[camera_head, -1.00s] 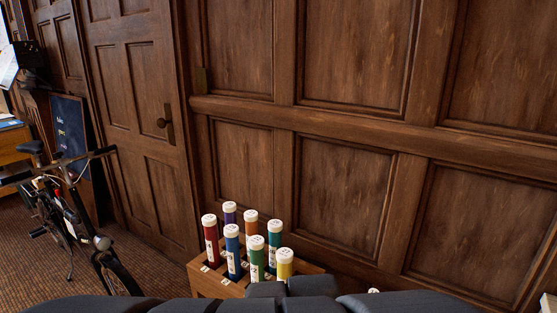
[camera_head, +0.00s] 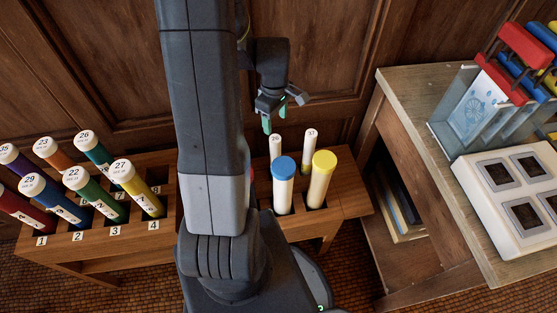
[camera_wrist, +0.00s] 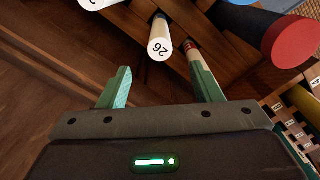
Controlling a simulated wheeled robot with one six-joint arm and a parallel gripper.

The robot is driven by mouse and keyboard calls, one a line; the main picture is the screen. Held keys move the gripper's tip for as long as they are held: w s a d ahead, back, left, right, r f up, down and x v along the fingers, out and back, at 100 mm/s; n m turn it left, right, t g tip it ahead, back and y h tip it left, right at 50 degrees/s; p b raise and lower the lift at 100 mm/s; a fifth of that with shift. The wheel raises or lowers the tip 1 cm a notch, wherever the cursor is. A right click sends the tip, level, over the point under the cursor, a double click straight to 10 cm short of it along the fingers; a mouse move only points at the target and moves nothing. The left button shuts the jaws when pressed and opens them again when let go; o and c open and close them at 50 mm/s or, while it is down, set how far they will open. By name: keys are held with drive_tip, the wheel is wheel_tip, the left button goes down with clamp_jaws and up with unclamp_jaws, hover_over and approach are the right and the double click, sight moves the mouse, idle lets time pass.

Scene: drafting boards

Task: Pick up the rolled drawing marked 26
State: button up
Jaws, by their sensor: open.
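The thin white rolled drawing marked 26 (camera_head: 275,148) stands upright in the right part of the wooden rack, behind a blue-capped tube. In the wrist view its end, with the number 26 (camera_wrist: 160,47), lies just beyond the gap between my fingertips. My gripper (camera_head: 275,113) is open and empty, and in the head view it appears just above this roll. Its two green fingers also show in the wrist view (camera_wrist: 162,80). My arm hides the rack's middle.
A blue-capped tube (camera_head: 284,185) and a yellow-capped tube (camera_head: 321,180) stand in front. Several coloured tubes fill the rack's left part; one green tube's cap (camera_head: 84,137) seems to read 26 too. A red cap (camera_wrist: 296,42) is at right. A workbench (camera_head: 420,90) stands right.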

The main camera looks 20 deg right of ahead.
sight(275, 147)
wheel_tip(275, 147, down, 14)
drive_tip(key=shift+r+b, duration=0.15)
drive_tip(key=shift+b, duration=0.75)
clamp_jaws()
